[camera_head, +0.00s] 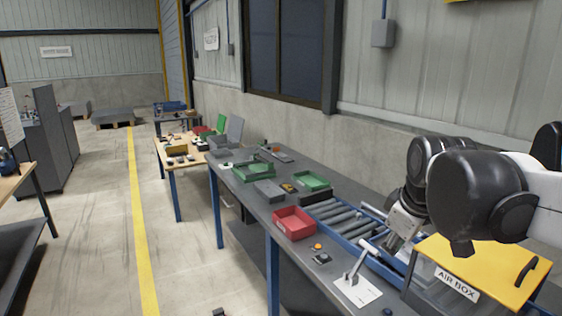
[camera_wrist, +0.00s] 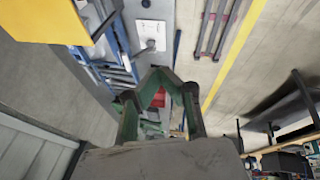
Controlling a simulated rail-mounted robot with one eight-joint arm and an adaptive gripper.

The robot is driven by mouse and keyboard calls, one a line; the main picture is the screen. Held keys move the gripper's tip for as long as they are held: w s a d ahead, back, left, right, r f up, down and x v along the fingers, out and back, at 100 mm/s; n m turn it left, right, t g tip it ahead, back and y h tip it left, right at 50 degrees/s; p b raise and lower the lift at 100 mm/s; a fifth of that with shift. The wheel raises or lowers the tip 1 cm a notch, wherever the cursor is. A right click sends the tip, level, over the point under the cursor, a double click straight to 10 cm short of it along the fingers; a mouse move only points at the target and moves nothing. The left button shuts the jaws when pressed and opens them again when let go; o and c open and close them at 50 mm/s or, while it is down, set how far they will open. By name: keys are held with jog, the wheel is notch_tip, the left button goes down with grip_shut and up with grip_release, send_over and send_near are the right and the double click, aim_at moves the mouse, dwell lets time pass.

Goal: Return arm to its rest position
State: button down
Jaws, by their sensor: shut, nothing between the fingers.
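My gripper (camera_wrist: 160,74) shows in the wrist view with its green fingers closed together at the dark tips. Nothing is held between them. Seen past the fingers, the workbench lies farther off, with a red bin partly hidden behind them. In the head view my arm is folded at the right, above the yellow air box (camera_head: 482,262) and the near end of the roller conveyor (camera_head: 345,217). The fingers cannot be made out clearly there.
The grey workbench (camera_head: 240,187) carries a red bin (camera_head: 293,223), green trays (camera_head: 312,181) and a white plate with a lever (camera_head: 357,290). The wall stands close behind the bench. The floor with the yellow line (camera_head: 140,220) is open at left.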

jog(key=s+a+f+m+t, duration=0.1)
jog(key=s+f+m, duration=0.2)
jog(key=s, duration=0.3)
jog(key=s+a+f+m+t, duration=0.1)
jog(key=s+f+m, duration=0.2)
jog(key=s, duration=0.4)
jog(key=shift+s+a+f+m+t, duration=0.15)
jog(key=shift+a+f+m+t, duration=0.2)
jog(key=shift+m, duration=0.55)
